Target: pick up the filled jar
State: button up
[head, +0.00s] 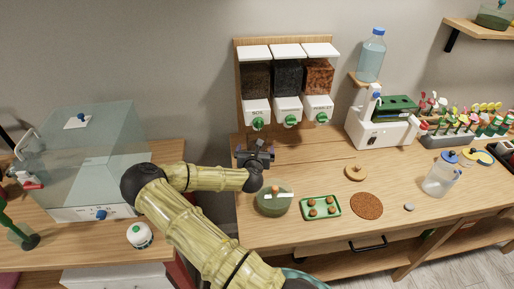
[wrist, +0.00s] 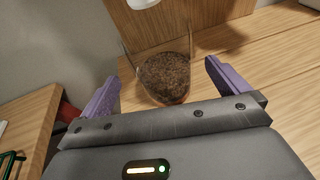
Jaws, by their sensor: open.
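The filled jar (wrist: 165,82) is a clear glass vessel with dark brown soil in it. In the wrist view it stands on the wooden counter, ahead of and between my finger tips. My gripper (wrist: 162,72) is open, with one purple finger to each side of the jar; I cannot tell how deep the jar sits between them. In the head view my gripper (head: 256,154) is below the soil dispenser (head: 256,112), and I cannot make out the jar there.
A green bowl (head: 272,203), a green tray (head: 306,212) with several brown balls, a round brown mat (head: 367,205) and a wooden lid (head: 355,173) lie on the counter. A clear jar (head: 437,182) stands at right. A glass case (head: 95,150) is at left.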

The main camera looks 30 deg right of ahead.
jog(key=shift+w+d+p, duration=0.3)
jog(key=shift+w+d, duration=0.1)
jog(key=p+x, duration=0.1)
jog(key=x, duration=0.3)
jog(key=shift+d+f, duration=0.1)
jog(key=shift+c, duration=0.2)
jog(key=c, duration=1.3)
